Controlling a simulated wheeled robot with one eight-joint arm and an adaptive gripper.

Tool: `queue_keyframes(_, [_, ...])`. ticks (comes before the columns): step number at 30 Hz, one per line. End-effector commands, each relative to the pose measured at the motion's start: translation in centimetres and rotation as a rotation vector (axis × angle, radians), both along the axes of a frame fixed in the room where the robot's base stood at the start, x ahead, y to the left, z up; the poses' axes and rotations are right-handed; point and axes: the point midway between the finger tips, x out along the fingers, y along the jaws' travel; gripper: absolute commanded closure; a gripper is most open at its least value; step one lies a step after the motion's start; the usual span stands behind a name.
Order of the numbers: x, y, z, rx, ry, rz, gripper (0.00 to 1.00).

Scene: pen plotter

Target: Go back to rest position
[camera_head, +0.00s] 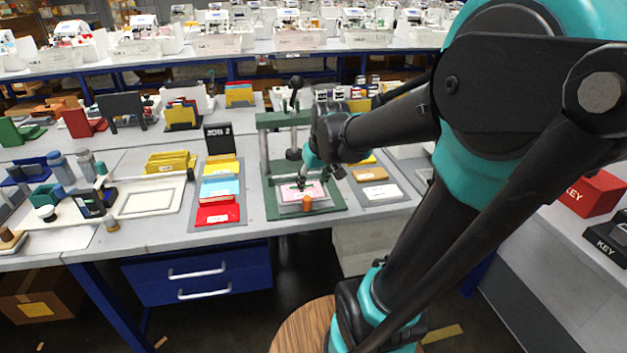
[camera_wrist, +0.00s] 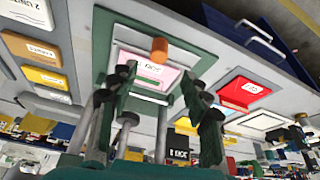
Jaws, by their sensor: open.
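My gripper (camera_head: 322,172) is at the green press frame (camera_head: 272,205), on the table's front part, over the pink card (camera_head: 317,190). In the wrist view my gripper (camera_wrist: 160,85) has its two fingers apart, with nothing between the tips. Beyond them is the pink card (camera_wrist: 148,75) on its white plate. A small orange cylinder (camera_wrist: 159,49) stands at the card's edge; it also shows in the head view (camera_head: 307,203). I cannot tell whether the fingers touch anything. My arm reaches in from the right and hides part of the table.
A tray with yellow, blue and red cards (camera_head: 218,213) and a black JOB 2 sign (camera_head: 218,138) stand left of the press. A grey tray (camera_head: 381,198) lies to its right. A red KEY box (camera_head: 592,195) sits on the right-hand bench.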

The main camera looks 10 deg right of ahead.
Motion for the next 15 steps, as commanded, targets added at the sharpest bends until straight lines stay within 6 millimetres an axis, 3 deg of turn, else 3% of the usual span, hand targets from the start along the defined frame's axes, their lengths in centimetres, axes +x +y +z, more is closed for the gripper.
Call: queue_keyframes(15, [-0.45,-0.08,0.82,0.000,0.000,0.000,0.52])
